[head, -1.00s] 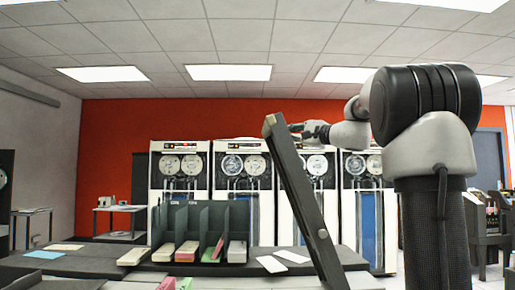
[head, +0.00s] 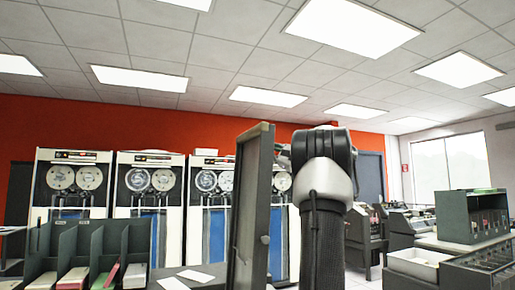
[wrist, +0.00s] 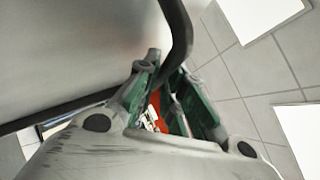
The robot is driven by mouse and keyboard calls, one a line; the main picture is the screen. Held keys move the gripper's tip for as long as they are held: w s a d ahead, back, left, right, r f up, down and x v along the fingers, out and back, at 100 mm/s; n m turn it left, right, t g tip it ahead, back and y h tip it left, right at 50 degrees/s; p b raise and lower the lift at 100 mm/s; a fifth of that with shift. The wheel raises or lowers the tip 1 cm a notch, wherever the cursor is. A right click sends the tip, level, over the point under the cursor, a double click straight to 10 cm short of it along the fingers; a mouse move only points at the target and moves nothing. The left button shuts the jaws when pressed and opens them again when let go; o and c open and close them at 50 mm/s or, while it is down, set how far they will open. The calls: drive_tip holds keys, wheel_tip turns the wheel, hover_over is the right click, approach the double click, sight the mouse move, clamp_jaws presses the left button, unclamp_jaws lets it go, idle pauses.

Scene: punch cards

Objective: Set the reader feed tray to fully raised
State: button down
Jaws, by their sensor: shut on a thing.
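The reader feed tray (head: 249,215) is a long dark panel standing close to upright in the middle of the head view. It has a small round knob near its right edge, and its lower end is cut off. In the wrist view its broad grey face (wrist: 70,50) fills the upper left, with a dark curved bar (wrist: 183,28) along its edge. My gripper (wrist: 163,78), with green finger pads, is shut on this bar at the tray's edge.
Green card bins (head: 128,240) holding card stacks stand at lower left, with loose white cards (head: 195,275) beside them. White tape cabinets (head: 150,195) line the red wall. A green rack (head: 474,215) stands at right.

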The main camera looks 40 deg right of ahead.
drive_tip(key=shift+d, duration=0.1)
drive_tip(key=c, duration=1.8)
unclamp_jaws()
drive_tip(key=shift+f, duration=0.1)
drive_tip(key=shift+s, duration=0.1)
drive_tip(key=v, duration=1.1)
drive_tip(key=shift+s+f, duration=0.25)
drive_tip(key=shift+s, duration=0.1)
